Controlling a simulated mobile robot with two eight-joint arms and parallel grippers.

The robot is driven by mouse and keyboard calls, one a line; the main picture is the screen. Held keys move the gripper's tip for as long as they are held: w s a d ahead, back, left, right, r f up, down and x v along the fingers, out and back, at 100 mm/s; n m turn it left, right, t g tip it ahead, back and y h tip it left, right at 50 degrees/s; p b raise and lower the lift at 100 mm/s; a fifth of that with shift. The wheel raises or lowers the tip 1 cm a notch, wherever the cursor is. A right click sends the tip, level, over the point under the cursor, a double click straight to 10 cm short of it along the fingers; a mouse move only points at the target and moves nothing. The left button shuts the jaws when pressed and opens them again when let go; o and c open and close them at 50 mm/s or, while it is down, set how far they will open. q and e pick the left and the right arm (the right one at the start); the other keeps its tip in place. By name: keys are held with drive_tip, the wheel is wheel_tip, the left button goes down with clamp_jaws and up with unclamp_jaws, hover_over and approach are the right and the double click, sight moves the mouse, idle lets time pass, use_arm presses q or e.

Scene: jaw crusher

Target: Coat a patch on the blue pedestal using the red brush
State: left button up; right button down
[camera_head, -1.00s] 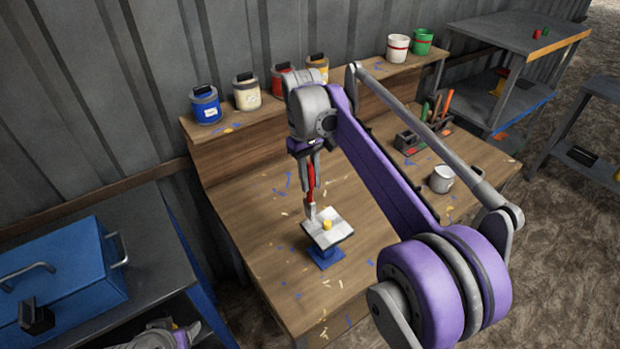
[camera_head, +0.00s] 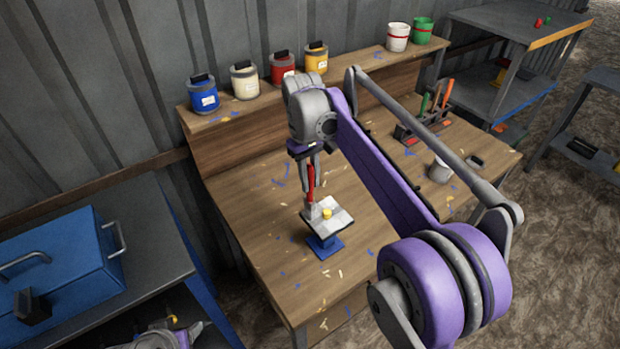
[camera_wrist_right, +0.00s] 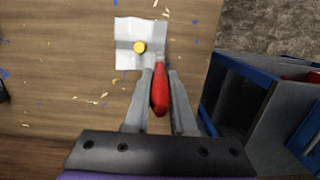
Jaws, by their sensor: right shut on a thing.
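My right gripper (camera_head: 311,172) points down and is shut on the red handle of the brush (camera_head: 311,182), at the plate's far left side. The red brush (camera_wrist_right: 160,92) shows between the fingers in the right wrist view. The brush's tip is at the plate's edge; whether it touches is unclear.
Blue (camera_head: 204,97), cream (camera_head: 244,83), red (camera_head: 282,72) and yellow (camera_head: 316,60) paint cans stand on the back shelf. A tool holder (camera_head: 420,128) and a grey mug (camera_head: 440,171) are right of my arm. The bench front is clear apart from paint flecks.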

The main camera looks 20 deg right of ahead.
drive_tip(key=shift+f, duration=0.5)
drive_tip(key=shift+s, duration=0.15)
drive_tip(key=shift+s+d+b, duration=0.6)
drive_tip(key=shift+s+d, duration=0.15)
drive_tip(key=shift+s, duration=1.3)
drive_tip(key=shift+w+a+p, duration=0.2)
drive_tip(key=shift+w+a, duration=0.05)
drive_tip(key=shift+w, duration=0.5)
drive_tip(key=shift+w+a+p, duration=0.2)
drive_tip(key=shift+w+a, duration=0.1)
drive_tip(key=shift+w, duration=0.45)
drive_tip(key=shift+w+a+p, duration=0.2)
drive_tip(key=shift+w+a, duration=0.05)
drive_tip(key=shift+w, duration=0.5)
